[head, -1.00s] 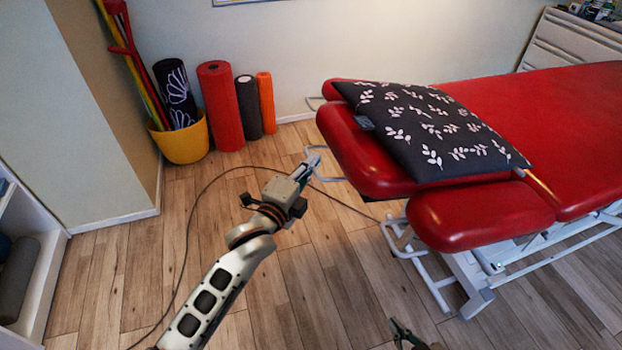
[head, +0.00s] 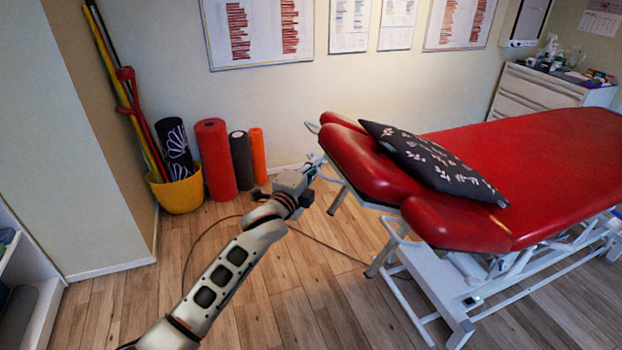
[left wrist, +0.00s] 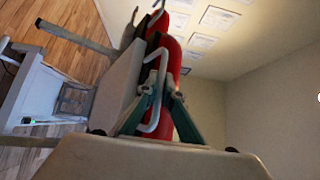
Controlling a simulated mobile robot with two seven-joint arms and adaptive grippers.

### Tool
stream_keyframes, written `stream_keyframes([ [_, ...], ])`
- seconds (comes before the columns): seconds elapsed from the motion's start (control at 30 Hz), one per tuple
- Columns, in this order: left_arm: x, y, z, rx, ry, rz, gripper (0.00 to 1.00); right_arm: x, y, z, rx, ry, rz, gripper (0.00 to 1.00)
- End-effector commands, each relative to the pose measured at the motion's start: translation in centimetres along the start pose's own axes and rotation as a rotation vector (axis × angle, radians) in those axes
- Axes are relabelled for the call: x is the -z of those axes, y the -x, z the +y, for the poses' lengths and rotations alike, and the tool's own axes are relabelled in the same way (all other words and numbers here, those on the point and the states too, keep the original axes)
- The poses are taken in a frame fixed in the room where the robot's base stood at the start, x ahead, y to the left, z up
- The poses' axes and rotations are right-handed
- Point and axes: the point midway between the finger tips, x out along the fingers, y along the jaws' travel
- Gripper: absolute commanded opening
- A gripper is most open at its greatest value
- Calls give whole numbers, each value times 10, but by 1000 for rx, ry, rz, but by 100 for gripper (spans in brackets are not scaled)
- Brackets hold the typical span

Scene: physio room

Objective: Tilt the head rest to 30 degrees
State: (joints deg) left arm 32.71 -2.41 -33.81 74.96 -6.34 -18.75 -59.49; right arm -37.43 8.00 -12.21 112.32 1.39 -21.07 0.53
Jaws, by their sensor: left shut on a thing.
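The red head rest (head: 365,166) is at the left end of the red treatment table (head: 545,150). Its outer end looks raised, but I cannot read the angle. A dark pillow with white leaves (head: 440,166) lies slanted across the head rest and table. My left gripper (head: 317,165) is at the outer end of the head rest, shut on a grey loop handle. In the left wrist view, the fingers (left wrist: 153,104) close around this loop handle (left wrist: 159,72) beside the red padding. My right gripper is out of view.
A yellow bucket (head: 178,195) with rods stands left of a red roll (head: 215,160), a dark roll (head: 240,160) and an orange roll (head: 258,157) by the wall. A cable (head: 205,240) lies on the floor. White drawers (head: 540,92) stand at the back right.

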Motion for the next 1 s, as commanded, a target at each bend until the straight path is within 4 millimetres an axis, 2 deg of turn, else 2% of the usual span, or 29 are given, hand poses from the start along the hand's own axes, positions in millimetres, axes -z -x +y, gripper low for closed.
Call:
stream_keyframes([
  [0.03, 2, -3, -8, 9, 2, 5, 0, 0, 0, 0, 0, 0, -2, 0],
  [0.4, 2, -5, -9, 9, 2, 4, 0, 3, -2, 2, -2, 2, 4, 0],
  [0.43, 2, -5, -9, 9, 2, 4, 14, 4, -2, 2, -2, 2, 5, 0],
  [0.47, 2, -5, -9, 9, 2, 4, 22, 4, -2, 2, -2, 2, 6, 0],
  [0.5, 2, -5, -8, 8, 2, 4, 24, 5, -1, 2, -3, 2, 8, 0],
  [0.83, 0, -4, -6, 4, 1, 2, 24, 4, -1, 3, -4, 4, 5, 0],
  [1.0, -1, 7, -6, 4, -1, 0, 24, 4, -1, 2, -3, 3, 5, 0],
])
